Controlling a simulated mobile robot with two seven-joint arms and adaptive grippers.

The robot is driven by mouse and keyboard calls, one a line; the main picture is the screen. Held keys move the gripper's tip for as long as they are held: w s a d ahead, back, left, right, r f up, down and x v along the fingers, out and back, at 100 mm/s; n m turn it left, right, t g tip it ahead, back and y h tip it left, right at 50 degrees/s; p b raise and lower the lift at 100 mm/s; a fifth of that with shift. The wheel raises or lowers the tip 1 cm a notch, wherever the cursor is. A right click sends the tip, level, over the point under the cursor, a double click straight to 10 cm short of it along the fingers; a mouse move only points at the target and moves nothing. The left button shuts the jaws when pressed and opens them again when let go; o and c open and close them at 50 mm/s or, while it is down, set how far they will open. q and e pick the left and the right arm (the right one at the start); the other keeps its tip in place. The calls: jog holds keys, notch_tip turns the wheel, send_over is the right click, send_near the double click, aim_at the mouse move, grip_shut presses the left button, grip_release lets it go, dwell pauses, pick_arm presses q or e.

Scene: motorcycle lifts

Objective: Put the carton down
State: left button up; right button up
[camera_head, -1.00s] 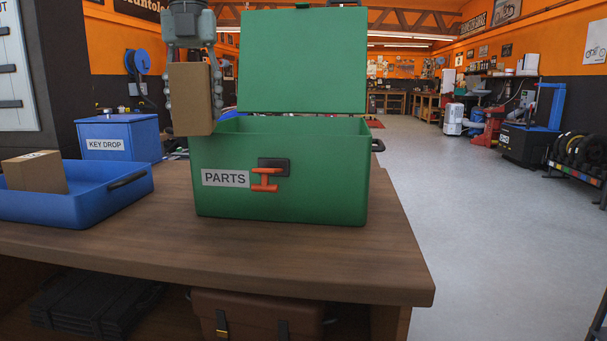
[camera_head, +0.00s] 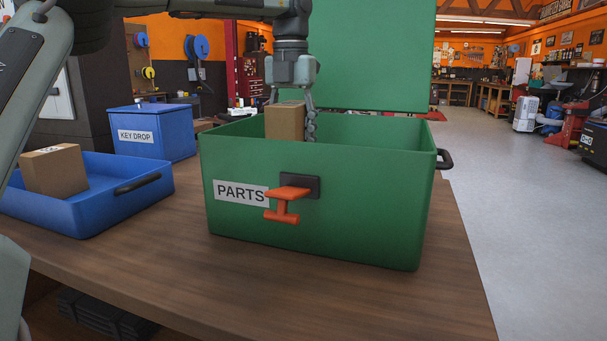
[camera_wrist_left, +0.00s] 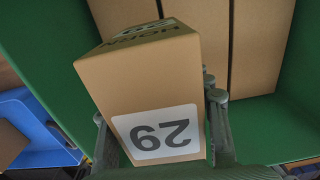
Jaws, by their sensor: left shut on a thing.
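My left gripper (camera_head: 292,122) is shut on a brown carton (camera_head: 284,120), with its fingers on either side of it. The carton is held upright in the open green box labelled PARTS (camera_head: 390,210); its lower part is hidden behind the front wall. In the left wrist view the carton (camera_wrist_left: 150,85) shows a white label reading 29. Two more brown surfaces, seemingly cartons (camera_wrist_left: 262,45), stand beside it inside the green box. I cannot tell whether the held carton touches the box floor. My right gripper is not in view.
The box's green lid (camera_head: 370,50) stands raised at the back. An orange latch (camera_head: 287,200) sticks out in front. A blue tray (camera_head: 110,205) with another carton (camera_head: 54,171) is at the left, before a blue KEY DROP box (camera_head: 155,135). The wooden table's (camera_head: 330,290) front is clear.

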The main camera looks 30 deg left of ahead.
aim_at(291, 103)
pick_arm(q)
jog(key=shift+f, duration=3)
jog(key=shift+f, duration=0.15)
jog(key=o, duration=1.3)
notch_tip(291, 103, up, 12)
jog(key=shift+r, duration=0.2)
